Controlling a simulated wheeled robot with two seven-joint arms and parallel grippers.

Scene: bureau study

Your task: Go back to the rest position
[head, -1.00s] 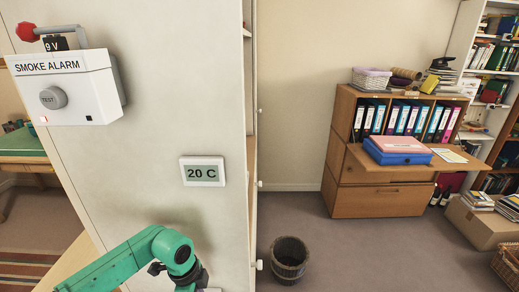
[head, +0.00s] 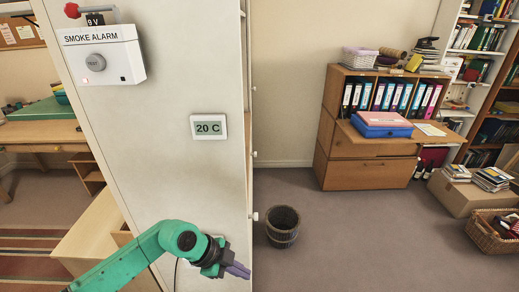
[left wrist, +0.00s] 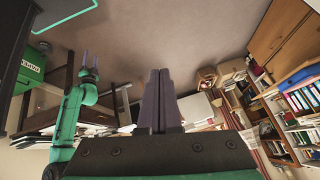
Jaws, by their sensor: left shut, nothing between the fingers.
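My left gripper (head: 238,270) is low in the head view, in front of the white cabinet's lower part. Its purple fingers point right and lie together, with nothing between them. In the left wrist view its fingers (left wrist: 158,100) are also closed and empty. My right gripper (left wrist: 90,59) shows small at the left of the left wrist view, at the end of a green arm. Its two purple fingers stand apart, and I see nothing between them. The right gripper is not in the head view.
A white cabinet side (head: 165,170) bears a smoke alarm (head: 105,58) and a 20 C display (head: 209,127). A bin (head: 283,227) stands right of it. A wooden bureau (head: 365,172), a cardboard box (head: 462,192) and a basket (head: 490,236) stand farther right. Carpet between is clear.

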